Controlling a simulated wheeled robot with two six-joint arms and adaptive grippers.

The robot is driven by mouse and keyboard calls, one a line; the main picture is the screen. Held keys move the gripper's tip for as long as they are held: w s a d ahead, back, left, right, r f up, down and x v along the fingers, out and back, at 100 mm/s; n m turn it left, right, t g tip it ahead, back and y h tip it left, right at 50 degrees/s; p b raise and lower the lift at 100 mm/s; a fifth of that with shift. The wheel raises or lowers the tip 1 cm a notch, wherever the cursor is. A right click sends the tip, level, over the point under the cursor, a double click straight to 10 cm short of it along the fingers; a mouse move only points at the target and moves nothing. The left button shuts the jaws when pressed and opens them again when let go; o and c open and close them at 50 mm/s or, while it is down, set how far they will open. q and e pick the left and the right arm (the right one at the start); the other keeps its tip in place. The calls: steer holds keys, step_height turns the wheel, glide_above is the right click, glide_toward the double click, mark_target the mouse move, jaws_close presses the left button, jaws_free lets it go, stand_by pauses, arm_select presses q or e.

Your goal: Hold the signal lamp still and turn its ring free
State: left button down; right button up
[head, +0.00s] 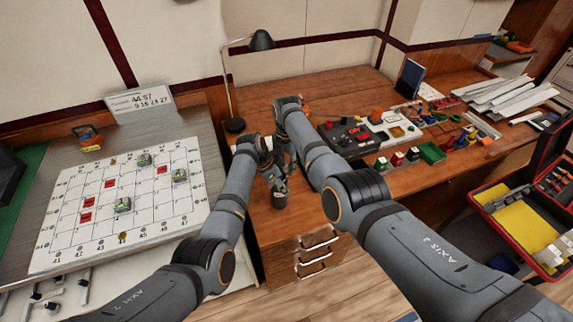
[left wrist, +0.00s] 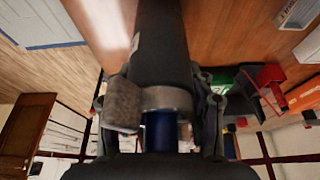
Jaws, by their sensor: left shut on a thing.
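The signal lamp shows in the left wrist view as a dark cylindrical body (left wrist: 162,50) with a silver ring (left wrist: 168,98) and a blue part (left wrist: 160,130) beyond it. My left gripper (left wrist: 160,112) is shut on the lamp, with one finger on each side. A grey block lies against the ring's left side; I cannot tell what it is. In the head view, my left gripper (head: 268,170) and my right gripper (head: 283,165) meet closely above the desk's front part. A small dark cylinder (head: 280,199) shows below them. The right fingertips are too small and overlapped to read.
A breaker panel (head: 345,132) and several coloured parts lie to the right on the wooden desk (head: 262,225). A black desk lamp (head: 235,125) stands behind. A gridded board (head: 150,210) lies left. An open red case (head: 520,225) stands far right.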

jaws_close()
steer(key=shift+w+a+n, duration=0.15)
steer(key=shift+a+n, duration=0.05)
steer(key=shift+n, duration=0.5)
steer(key=shift+o, duration=1.3)
jaws_free()
